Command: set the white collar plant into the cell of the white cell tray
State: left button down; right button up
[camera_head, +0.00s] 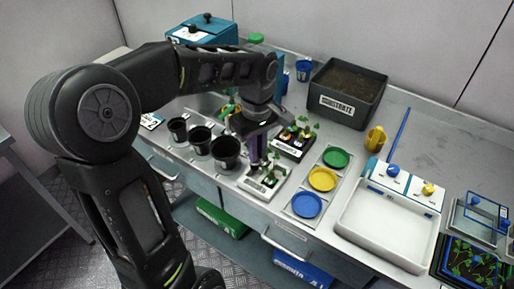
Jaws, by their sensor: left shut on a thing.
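The white cell tray (251,187) sits on the bench near its front edge, with small green plants and dark cells showing in it. My left gripper (260,165) reaches down over this tray, its fingers shut on a small plant, taken to be the white collar plant, at the tray's cells. The fingers hide most of that plant, so I cannot tell whether it is seated in a cell or just above it. A black tray (291,151) with several seedlings stands just behind. My right gripper is not in view.
Black pots (225,152) stand left of the white tray. Green, yellow (322,179) and blue discs lie to its right. A substrate bin (345,92) is behind, and a large white basin (386,227) is at right. My left arm covers the left side.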

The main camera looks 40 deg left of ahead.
pick_arm(q)
jog(key=shift+f+b, duration=1.45)
jog(key=shift+f, duration=0.7)
jog(key=c, duration=1.4)
grip_release()
jog(key=shift+r, duration=0.1)
notch_tip(320, 180, up, 3)
jog(key=shift+f+p, duration=0.2)
jog(key=shift+p, duration=0.9)
jog(key=shift+r+p, duration=2.3)
jog(key=shift+r, duration=0.85)
